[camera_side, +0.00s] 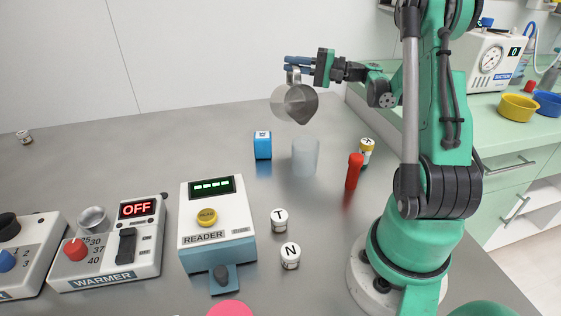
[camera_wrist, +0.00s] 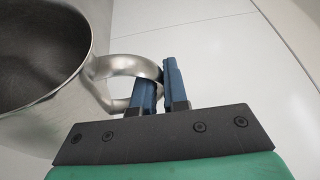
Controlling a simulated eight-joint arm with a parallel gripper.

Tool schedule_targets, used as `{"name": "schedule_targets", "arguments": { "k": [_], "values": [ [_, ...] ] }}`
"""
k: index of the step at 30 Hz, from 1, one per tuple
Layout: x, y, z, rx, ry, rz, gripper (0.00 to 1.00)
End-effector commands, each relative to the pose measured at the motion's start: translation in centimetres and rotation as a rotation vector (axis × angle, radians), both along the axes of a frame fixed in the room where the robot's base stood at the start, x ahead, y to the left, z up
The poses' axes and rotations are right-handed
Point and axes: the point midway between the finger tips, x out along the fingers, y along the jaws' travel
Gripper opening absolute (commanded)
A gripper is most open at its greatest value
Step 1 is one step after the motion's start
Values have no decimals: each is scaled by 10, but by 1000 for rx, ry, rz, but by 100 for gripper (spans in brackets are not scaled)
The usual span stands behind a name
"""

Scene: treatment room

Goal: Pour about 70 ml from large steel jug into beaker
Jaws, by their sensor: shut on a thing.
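The large steel jug (camera_side: 286,104) is in the air above the table in the side view, tilted with its mouth toward the lower right. My gripper (camera_side: 290,67) is shut on the jug's handle. In the wrist view the blue fingers of my gripper (camera_wrist: 158,88) close around the handle of the jug (camera_wrist: 75,100), whose dark inside shows at the left. No liquid can be made out in it. The beaker (camera_side: 305,157), translucent and whitish, stands upright on the table below the jug. The jug's lower rim is above the beaker, apart from it. No stream shows between them.
A blue box (camera_side: 263,145) stands just left of the beaker. A red cylinder (camera_side: 354,171) and a yellow-banded bottle (camera_side: 366,151) stand to its right. The reader (camera_side: 217,222), the warmer (camera_side: 112,245) and small T (camera_side: 280,220) and N (camera_side: 290,256) jars are nearer the front.

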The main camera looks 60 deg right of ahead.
Motion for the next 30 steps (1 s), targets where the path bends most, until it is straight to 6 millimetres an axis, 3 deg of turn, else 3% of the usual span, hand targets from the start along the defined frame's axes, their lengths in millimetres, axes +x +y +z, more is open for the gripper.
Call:
{"name": "schedule_targets", "arguments": {
  "k": [30],
  "values": [
    [-8,8,8,-76,-72,-1,0]
  ]
}}
